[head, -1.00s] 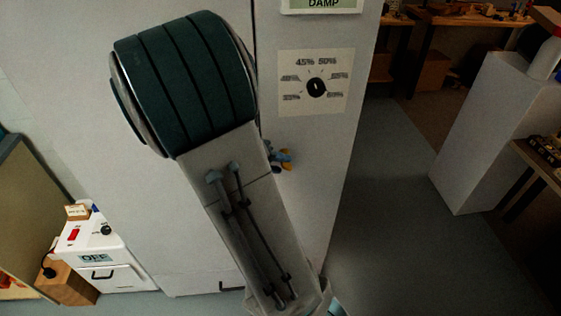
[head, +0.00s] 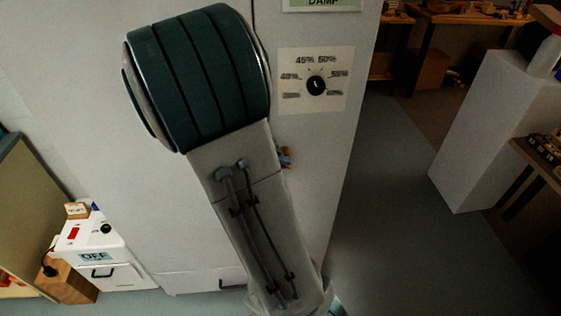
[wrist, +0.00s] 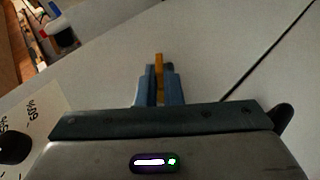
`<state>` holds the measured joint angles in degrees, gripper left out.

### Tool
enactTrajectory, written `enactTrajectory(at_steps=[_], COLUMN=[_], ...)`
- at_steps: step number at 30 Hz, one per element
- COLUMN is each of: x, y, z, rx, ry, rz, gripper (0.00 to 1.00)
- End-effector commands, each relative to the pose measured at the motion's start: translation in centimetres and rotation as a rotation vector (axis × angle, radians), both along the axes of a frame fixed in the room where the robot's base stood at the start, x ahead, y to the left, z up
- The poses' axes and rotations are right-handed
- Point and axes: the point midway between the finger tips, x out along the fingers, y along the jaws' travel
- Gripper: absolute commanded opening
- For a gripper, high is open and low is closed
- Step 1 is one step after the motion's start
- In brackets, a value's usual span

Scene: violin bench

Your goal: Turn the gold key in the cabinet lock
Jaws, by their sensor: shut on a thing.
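The gold key (wrist: 159,62) shows in the wrist view as a narrow upright gold piece between the blue-grey fingers of my gripper (wrist: 160,74). My gripper is shut on it. The white cabinet (head: 335,190) stands close in front, and its surface also fills most of the wrist view. The lock itself is hidden behind the fingers and key, so I cannot tell how deep the key sits. In the head view my arm covers most of the gripper; only a small blue and orange bit shows at the arm's right edge.
A humidity dial (head: 316,86) is on the cabinet front, right of my arm. A white box marked OFF (head: 95,256) stands at lower left. A white pedestal (head: 485,130) stands at right. The floor between cabinet and pedestal is clear.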

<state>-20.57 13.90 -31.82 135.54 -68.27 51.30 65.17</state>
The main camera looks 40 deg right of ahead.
Motion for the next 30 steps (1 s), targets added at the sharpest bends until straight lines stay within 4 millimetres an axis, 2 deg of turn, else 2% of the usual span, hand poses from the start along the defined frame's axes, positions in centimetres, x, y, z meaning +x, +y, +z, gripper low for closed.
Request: enactTrajectory(at_steps=[5,12,13,15,25,30], x=[0.0,0.0,0.0,0.0,0.0,0.1], y=[-0.2,-0.2,-0.2,-0.2,0.0,1.3], z=[0.3,0.4,0.4,0.4,0.4,1.6], rx=[0.091,0.102,0.102,0.102,0.103,0.103], ry=[-0.06,-0.067,-0.067,-0.067,-0.066,-0.07], rz=[0.0,0.0,0.0,0.001,0.002,0.005], gripper=[0.0,0.0,0.15,0.32,0.32,0.32])
